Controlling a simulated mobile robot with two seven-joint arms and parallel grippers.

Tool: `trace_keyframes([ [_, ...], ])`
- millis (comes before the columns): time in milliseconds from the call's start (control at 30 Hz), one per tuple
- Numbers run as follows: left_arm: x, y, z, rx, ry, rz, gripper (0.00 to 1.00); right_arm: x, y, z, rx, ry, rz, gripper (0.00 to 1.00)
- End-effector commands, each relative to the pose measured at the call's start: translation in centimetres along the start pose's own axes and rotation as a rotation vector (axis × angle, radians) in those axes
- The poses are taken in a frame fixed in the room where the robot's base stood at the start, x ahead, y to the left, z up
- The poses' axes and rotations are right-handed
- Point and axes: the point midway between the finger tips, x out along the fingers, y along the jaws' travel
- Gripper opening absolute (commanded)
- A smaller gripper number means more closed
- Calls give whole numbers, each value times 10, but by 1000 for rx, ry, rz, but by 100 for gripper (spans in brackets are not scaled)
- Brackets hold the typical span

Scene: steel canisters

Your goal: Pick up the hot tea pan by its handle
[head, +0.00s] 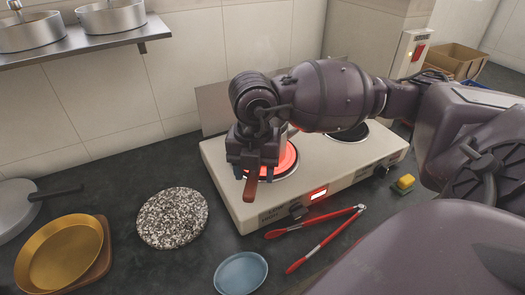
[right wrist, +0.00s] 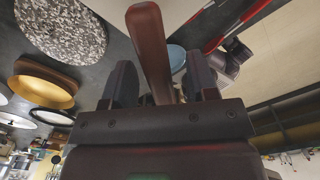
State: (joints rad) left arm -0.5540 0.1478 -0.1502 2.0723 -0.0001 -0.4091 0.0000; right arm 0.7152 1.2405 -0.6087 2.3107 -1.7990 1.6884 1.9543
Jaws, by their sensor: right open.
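The brown handle (head: 249,189) of the tea pan sticks out over the front edge of the stove, below my right gripper (head: 253,174). The pan's body is mostly hidden behind my gripper and arm, by the glowing red left burner (head: 287,160). My right gripper is open, with its fingers pointing down. In the right wrist view the handle (right wrist: 150,50) lies between the two open fingers, with a gap visible on the left side; I cannot tell if the right finger touches it. My left gripper is not in view.
The cream two-burner stove (head: 225,185) stands on the dark counter. In front lie red tongs (head: 325,238) and a blue plate (head: 240,272). A speckled stone slab (head: 172,217), a golden dish (head: 60,252) and a lidded pan (head: 15,205) sit left. A yellow sponge (head: 405,182) lies right.

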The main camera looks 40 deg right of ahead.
Motion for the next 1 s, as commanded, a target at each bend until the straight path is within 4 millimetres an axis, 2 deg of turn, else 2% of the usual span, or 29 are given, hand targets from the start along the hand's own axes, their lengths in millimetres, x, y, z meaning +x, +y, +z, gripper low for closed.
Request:
trace_keyframes([
  [100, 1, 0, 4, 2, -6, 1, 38, 12, 0, 0, -1, 2, -3, 53],
  [400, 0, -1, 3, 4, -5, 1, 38, 14, 0, 0, -1, 0, 0, 52],
  [733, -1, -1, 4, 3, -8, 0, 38, 14, 0, 0, -1, 0, 0, 1],
  [1000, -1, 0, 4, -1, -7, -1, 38, 13, 0, 0, -1, -2, 2, 0],
])
